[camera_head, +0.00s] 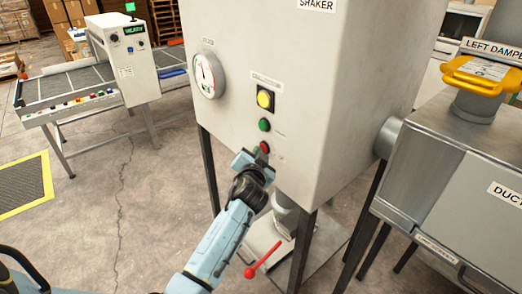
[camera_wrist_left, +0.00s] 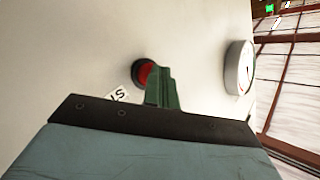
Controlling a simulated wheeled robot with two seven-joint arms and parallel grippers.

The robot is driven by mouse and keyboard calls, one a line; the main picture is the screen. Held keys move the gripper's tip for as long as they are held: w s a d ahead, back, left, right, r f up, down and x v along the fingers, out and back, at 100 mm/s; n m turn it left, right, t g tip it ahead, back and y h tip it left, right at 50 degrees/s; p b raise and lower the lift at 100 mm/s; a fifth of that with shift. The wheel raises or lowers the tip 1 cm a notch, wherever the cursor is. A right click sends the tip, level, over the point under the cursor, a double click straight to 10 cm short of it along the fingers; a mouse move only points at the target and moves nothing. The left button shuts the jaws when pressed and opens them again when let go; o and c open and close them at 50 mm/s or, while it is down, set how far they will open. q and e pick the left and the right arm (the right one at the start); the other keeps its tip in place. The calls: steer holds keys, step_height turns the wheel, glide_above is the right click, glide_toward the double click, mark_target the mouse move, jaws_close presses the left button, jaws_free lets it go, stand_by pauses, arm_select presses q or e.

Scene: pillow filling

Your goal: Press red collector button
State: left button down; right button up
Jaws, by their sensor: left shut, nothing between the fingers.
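The red button (camera_head: 264,147) sits lowest in a column on the front of the white shaker cabinet (camera_head: 240,40), below a green button (camera_head: 264,125) and a yellow button (camera_head: 265,98). My left gripper (camera_head: 259,155) is shut and empty, with its tip right at the red button. In the left wrist view the red button (camera_wrist_left: 146,74) shows in a dark ring beside the shut fingers (camera_wrist_left: 165,90), which cover its right edge. I cannot tell whether the tip touches it. My right gripper is not in view.
A round gauge (camera_head: 208,75) is on the cabinet's left side. A red-handled lever (camera_head: 263,260) sticks out below the cabinet. Metal ductwork with a yellow-handled damper (camera_head: 484,75) stands at the right. A conveyor (camera_head: 75,92) is at the back left, with open floor between.

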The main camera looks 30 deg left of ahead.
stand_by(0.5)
arm_select(q)
steer(key=shift+s+a+p, duration=0.3)
steer(key=shift+s+p, duration=0.2)
steer(key=shift+s, duration=0.3)
steer(key=s, duration=0.1)
steer(key=s+a+p, duration=0.1)
steer(key=s, duration=0.1)
steer(key=s+a+p, duration=0.1)
steer(key=shift+s, duration=0.3)
stand_by(0.5)
